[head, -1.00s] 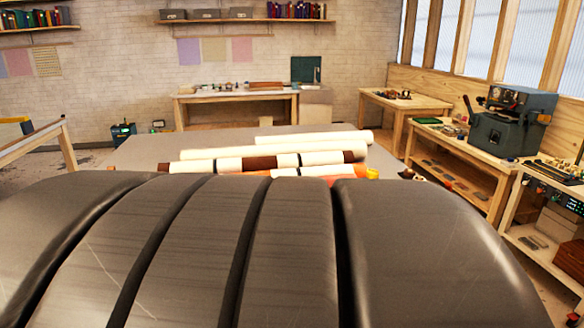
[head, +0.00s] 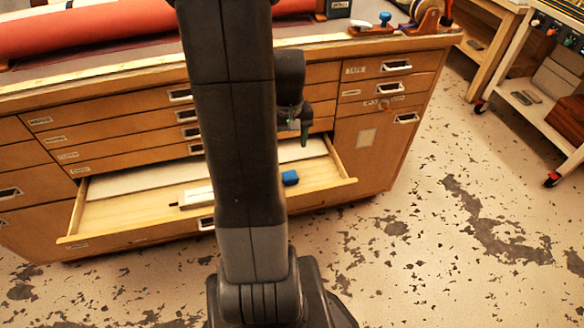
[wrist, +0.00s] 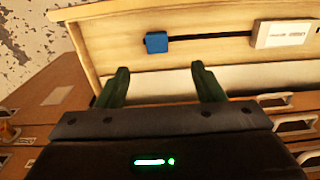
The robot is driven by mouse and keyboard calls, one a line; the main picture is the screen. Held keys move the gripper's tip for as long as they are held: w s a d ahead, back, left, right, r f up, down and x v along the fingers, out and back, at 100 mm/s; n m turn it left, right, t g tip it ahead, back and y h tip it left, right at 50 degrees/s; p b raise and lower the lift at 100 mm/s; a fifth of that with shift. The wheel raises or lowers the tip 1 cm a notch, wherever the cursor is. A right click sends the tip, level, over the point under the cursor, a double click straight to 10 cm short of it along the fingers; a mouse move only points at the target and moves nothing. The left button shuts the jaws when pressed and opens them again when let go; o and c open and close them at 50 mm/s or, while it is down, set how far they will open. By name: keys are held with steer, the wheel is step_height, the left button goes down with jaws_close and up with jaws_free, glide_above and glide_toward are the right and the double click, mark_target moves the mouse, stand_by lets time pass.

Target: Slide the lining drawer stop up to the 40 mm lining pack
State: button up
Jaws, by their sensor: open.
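The lining drawer (head: 110,222) is pulled open low in the cabinet. The blue stop (head: 290,177) sits in it, right of my arm. A white labelled block, which looks like the lining pack (head: 195,196), lies to the left, partly behind my arm. In the wrist view the blue stop (wrist: 156,42) is at one end of a dark strip and the white pack (wrist: 282,33) is at the other, with a clear gap between. My gripper (wrist: 160,70) is open and empty, its green fingertips apart from the stop. It also shows above the drawer in the head view (head: 304,132).
A long white sheet (head: 130,180) lies along the back of the drawer. Closed drawers with metal handles (head: 396,66) are above and beside it. A red roll (head: 90,30) lies on the cabinet top. The floor (head: 430,240) to the right is clear.

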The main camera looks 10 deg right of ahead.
mark_target(290, 175)
steer(key=f+b, duration=0.1)
steer(key=f, duration=0.4)
steer(key=w+f+b, duration=0.1)
steer(key=f, duration=0.4)
steer(key=f+b, duration=0.1)
steer(key=f, duration=0.4)
steer(key=shift+w+d+f+b, duration=0.15)
steer(key=shift+w+d+b, duration=0.2)
steer(key=shift+b, duration=0.05)
jaws_close()
steer(key=a, duration=1.3)
steer(key=shift+s+a, duration=0.25)
jaws_free()
